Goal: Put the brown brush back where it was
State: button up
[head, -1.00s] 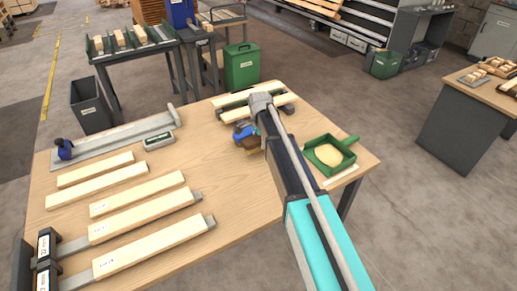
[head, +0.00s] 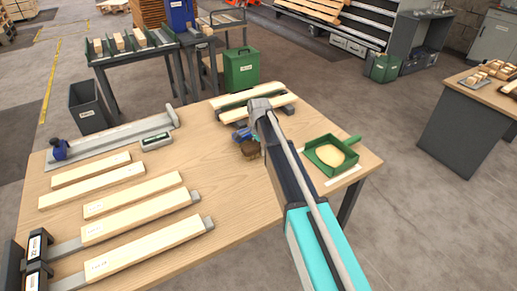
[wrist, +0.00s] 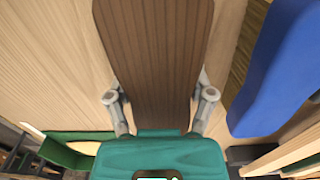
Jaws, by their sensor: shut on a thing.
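The brown brush (wrist: 155,60) fills the middle of the wrist view, its wooden body between the two grey fingers of my gripper (wrist: 160,105). My gripper is shut on it. In the head view the brush (head: 250,150) shows as a brown patch left of my arm, over the far part of the workbench (head: 215,160). My arm hides most of my gripper there. I cannot tell whether the brush touches the bench top.
A blue tool (head: 241,135) lies close beside the brush; it looms right in the wrist view (wrist: 275,65). Boards on grey supports (head: 235,101) stand behind. A green dustpan with sawdust (head: 350,143) is right. Several boards (head: 130,195) lie left; the bench middle is clear.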

jog(key=o, duration=1)
jog(key=shift+c, duration=0.2)
notch_tip(320, 180, up, 12)
jog(key=p, duration=1.2)
jog(key=shift+r, duration=0.1)
dwell(0.3)
jog(key=s+d+n, duration=1.1)
jog(key=s+d, duration=1.1)
jog(key=s, duration=0.3)
jog(key=shift+s+d, duration=0.35)
jog(key=shift+s, duration=0.05)
